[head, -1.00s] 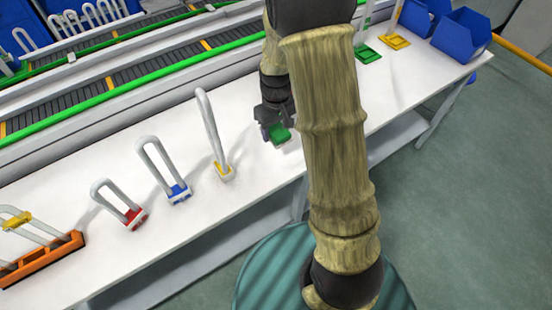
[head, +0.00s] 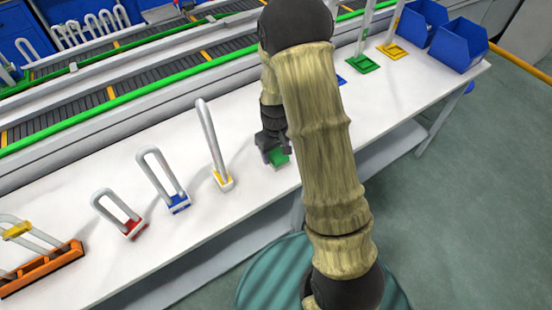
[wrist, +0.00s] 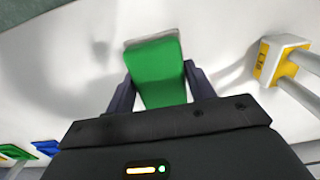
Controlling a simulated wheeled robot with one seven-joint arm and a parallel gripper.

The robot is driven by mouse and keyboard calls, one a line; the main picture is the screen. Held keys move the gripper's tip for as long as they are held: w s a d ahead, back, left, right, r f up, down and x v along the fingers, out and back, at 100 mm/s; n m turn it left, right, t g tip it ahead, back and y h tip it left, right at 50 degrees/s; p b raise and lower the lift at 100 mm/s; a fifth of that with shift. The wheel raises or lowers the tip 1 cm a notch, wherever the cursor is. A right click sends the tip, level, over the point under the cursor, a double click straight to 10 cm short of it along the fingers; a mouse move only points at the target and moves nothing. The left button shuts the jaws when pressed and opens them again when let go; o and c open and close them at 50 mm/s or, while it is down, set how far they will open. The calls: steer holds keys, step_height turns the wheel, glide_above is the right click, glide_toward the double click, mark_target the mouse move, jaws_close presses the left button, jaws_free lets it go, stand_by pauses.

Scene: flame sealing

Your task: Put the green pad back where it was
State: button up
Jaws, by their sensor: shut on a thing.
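A green pad (head: 279,157) is a small block over the white table, right of the yellow-based loop stand (head: 223,180). My gripper (head: 274,150) is shut on it. In the wrist view the green pad (wrist: 158,72) shows between the two dark fingers of my gripper (wrist: 160,90), with a pale rim along its far end. The yellow-based stand (wrist: 282,58) is to its right, apart from it. I cannot tell whether the pad touches the table. My arm hides part of the table behind and to the right.
Blue (head: 178,204) and red (head: 133,228) loop stands and an orange rack (head: 45,268) stand to the left. Flat green (head: 363,63) and yellow (head: 393,51) bases with posts and blue bins (head: 458,40) are at the far right. The table's front edge is close.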

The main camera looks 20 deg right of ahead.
mark_target(276, 159)
step_height(276, 159, down, 3)
steer(key=shift+f, duration=0.15)
steer(key=shift+d+f, duration=0.1)
steer(key=shift+f, duration=0.1)
steer(key=shift+f, duration=0.15)
steer(key=o, duration=1)
steer(key=shift+c, duration=0.2)
step_height(276, 159, up, 12)
steer(key=shift+r, duration=0.2)
